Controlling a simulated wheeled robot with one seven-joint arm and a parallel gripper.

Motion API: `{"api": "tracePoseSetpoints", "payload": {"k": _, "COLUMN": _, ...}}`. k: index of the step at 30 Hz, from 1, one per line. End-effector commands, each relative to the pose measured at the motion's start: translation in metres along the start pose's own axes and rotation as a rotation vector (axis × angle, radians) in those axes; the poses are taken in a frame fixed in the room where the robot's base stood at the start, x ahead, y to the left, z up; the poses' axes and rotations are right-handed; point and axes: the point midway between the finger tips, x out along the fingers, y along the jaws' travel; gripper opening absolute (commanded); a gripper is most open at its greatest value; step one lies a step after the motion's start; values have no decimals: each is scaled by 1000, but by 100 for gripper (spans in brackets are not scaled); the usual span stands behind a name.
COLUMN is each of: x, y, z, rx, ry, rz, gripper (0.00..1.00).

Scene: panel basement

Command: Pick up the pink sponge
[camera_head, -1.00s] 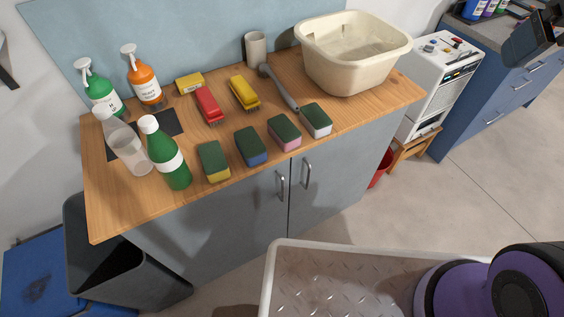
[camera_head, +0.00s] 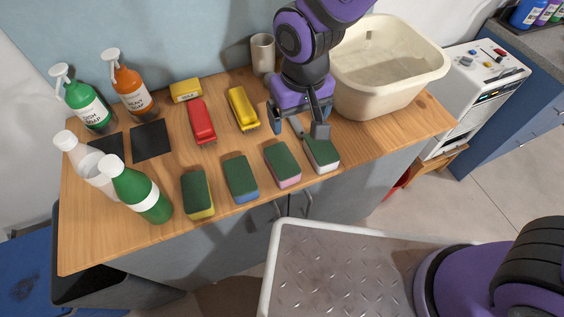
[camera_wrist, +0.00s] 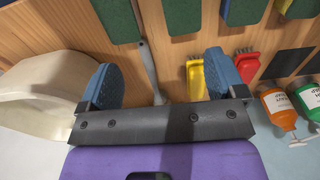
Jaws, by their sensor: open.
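The pink sponge (camera_head: 282,166) lies on the wooden counter with its green scouring side up and a pink edge facing front. It sits between the blue sponge (camera_head: 241,180) and the white sponge (camera_head: 322,154). In the wrist view its green top (camera_wrist: 182,14) shows at the upper edge. My gripper (camera_head: 299,124) is open, empty and pointing down over the counter, behind the pink and white sponges. In the wrist view the open fingers (camera_wrist: 163,78) stand either side of a grey handle (camera_wrist: 150,72), with nothing visibly clamped.
A yellow sponge (camera_head: 198,194) ends the row at left. Red (camera_head: 202,122) and yellow brushes (camera_head: 242,108) lie behind. A cream basin (camera_head: 386,75) stands right of my gripper, a grey cup (camera_head: 263,54) behind. Bottles, including a green one (camera_head: 137,190), crowd the left side.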

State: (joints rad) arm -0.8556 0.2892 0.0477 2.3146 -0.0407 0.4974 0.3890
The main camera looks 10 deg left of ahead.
Motion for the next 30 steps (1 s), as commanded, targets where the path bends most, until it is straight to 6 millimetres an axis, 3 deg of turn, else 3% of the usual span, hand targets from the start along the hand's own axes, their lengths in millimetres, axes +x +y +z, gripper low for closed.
{"api": "tracePoseSetpoints", "payload": {"k": 3, "x": 25, "y": -24, "z": 5, "rx": -36, "ry": -28, "rz": 5, "gripper": 89}}
{"api": "tracePoseSetpoints", "payload": {"k": 8, "x": 41, "y": -38, "z": 8, "rx": -54, "ry": -41, "rz": 8, "gripper": 89}}
{"api": "tracePoseSetpoints", "payload": {"k": 18, "x": 84, "y": -38, "z": 10, "rx": -56, "ry": -44, "rz": 9, "gripper": 89}}
{"api": "tracePoseSetpoints", "payload": {"k": 30, "x": 114, "y": -35, "z": 9, "rx": -55, "ry": -44, "rz": 9, "gripper": 89}}
